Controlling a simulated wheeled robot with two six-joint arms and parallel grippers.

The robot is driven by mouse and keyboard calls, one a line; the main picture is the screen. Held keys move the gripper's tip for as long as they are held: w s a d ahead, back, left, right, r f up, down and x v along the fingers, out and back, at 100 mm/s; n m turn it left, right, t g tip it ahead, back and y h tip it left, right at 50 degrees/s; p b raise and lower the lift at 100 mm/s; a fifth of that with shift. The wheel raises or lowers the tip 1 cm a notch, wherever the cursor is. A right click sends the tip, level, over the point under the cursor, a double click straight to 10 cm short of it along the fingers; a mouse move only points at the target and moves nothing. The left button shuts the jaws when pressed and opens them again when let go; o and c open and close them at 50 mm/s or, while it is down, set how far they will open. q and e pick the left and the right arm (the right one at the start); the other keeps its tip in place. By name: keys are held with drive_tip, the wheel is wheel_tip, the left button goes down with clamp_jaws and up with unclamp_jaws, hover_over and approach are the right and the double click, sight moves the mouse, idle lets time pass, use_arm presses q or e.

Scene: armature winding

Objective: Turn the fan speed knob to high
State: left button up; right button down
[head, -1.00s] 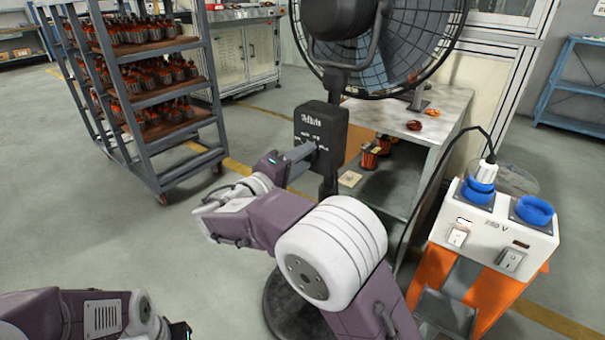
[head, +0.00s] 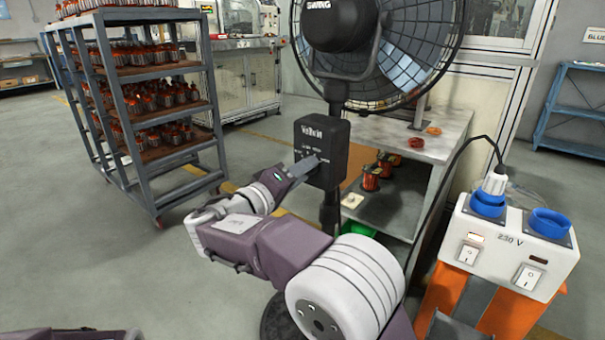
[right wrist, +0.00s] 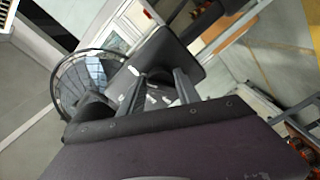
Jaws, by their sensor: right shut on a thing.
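The black control box (head: 328,133) sits on the pole of the standing fan (head: 392,50), below the motor housing. Its front face carries white lettering. My right gripper (head: 311,164) is at the lower part of this face, its fingers pointing into the panel. It is shut on the fan speed knob, which the fingers hide in the head view. In the right wrist view, the two fingers (right wrist: 160,86) reach to the dark box (right wrist: 189,70) with white marks between them. The knob's exact setting cannot be read. Only a bit of my left arm shows; its gripper is out of view.
A grey workbench (head: 440,130) with copper coils stands behind the fan. A white power box (head: 515,235) with blue sockets sits on an orange stand at right, a black cable rising from it. A rack (head: 160,110) of armatures stands at left. Floor between is open.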

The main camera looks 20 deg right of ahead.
drive_tip(key=shift+r, duration=0.2)
drive_tip(key=c, duration=0.9)
unclamp_jaws()
drive_tip(key=shift+d+f, duration=0.1)
drive_tip(key=shift+f, duration=0.05)
drive_tip(key=p+v, duration=0.3)
drive_tip(key=v, duration=0.6)
